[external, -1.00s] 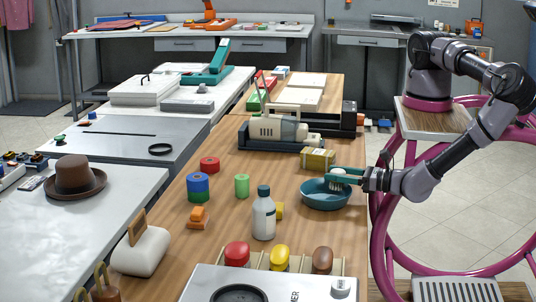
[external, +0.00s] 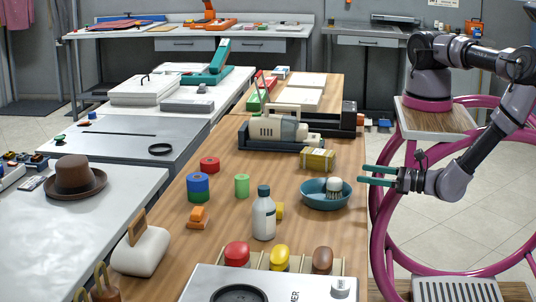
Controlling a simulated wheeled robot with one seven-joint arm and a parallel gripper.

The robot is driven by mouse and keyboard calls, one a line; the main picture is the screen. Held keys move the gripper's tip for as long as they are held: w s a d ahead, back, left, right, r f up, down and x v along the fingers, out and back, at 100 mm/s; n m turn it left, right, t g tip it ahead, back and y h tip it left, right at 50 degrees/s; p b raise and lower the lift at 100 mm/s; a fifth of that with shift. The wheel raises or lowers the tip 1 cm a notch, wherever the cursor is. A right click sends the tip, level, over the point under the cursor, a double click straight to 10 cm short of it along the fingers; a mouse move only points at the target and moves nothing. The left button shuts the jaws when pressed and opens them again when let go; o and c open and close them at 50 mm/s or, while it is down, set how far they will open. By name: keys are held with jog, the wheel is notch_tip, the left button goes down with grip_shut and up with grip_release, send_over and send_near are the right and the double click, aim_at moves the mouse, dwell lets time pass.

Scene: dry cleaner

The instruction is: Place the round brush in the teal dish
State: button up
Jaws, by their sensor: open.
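The gripper is clear of the brush and the dish.
A yellow-brown box (external: 318,160) stands just behind the dish. Colored brushes (external: 280,258) sit in a rack in front.

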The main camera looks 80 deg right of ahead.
jog(key=shift+s+a, duration=0.25)
jog(key=shift+s, duration=1)
jog(key=w+d+r+m+g+h, duration=0.1)
jog(key=w+d+r+m+g, duration=0.5)
jog(key=r+m+g, duration=0.4)
jog(key=w+d+r+m+g+h, duration=0.1)
jog(key=w+d+r+m+g, duration=0.3)
jog(key=d+r+m+g, duration=0.6)
jog(key=s+d+r+m+t+y, duration=0.1)
jog(key=d+r+m+t+y, duration=0.1)
jog(key=d+r+m, duration=0.3)
jog(key=d+r+m+t+y, duration=0.3)
jog(key=r+m, duration=0.4)
jog(key=r, duration=0.4)
jog(key=s+d+r+m+t+y, duration=0.1)
jog(key=d+r+m+t+y, duration=0.1)
jog(key=d+r+m+t, duration=0.2)
jog(key=d+r+m, duration=0.2)
jog(key=d+r, duration=0.1)
jog(key=r, duration=0.1)
jog(key=shift+s+t, duration=0.3)
